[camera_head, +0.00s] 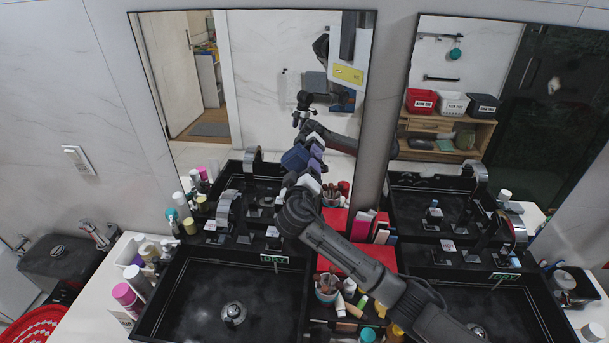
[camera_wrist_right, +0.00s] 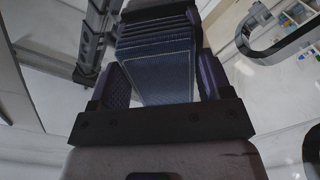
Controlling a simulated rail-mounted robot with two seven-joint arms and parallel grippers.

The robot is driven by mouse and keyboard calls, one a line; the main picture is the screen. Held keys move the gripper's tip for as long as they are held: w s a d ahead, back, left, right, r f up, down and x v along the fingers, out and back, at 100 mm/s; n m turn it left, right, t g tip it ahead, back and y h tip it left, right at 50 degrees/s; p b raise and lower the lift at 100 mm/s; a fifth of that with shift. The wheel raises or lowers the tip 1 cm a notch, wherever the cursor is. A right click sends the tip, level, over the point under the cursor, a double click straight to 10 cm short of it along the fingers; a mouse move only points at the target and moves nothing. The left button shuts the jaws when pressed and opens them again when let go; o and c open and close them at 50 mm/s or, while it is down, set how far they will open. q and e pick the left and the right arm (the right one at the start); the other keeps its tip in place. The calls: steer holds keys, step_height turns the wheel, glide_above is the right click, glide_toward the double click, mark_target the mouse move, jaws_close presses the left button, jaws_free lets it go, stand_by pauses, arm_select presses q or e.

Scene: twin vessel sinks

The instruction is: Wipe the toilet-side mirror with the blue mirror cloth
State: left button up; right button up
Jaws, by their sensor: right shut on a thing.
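The toilet-side mirror (camera_head: 255,60) is the left one of two wall mirrors in the head view. My right arm reaches up from the lower right to its lower right part. My right gripper (camera_head: 309,163) is shut on the blue mirror cloth (camera_head: 294,158) in front of the glass. In the right wrist view the folded, ribbed dark blue cloth (camera_wrist_right: 160,65) sits between the two fingers of my right gripper (camera_wrist_right: 163,82). Whether the cloth touches the glass I cannot tell, because its reflection merges with it. My left gripper does not show directly.
Below the mirror stand black basins (camera_head: 215,300) with curved faucets (camera_head: 226,207). Bottles (camera_head: 126,296) line the left counter. A red box (camera_head: 365,262) and a cup of brushes (camera_head: 327,287) stand between the basins. The second mirror (camera_head: 500,80) hangs to the right.

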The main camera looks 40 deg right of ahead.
steer(key=p+v, duration=0.2)
steer(key=v, duration=0.3)
steer(key=shift+s+a+r, duration=0.15)
steer(key=shift+s+a, duration=0.05)
steer(key=shift+a, duration=0.1)
stand_by(0.4)
steer(key=p+v, duration=0.1)
steer(key=v, duration=0.2)
stand_by(0.3)
steer(key=shift+w+d, duration=0.1)
steer(key=shift+w, duration=0.05)
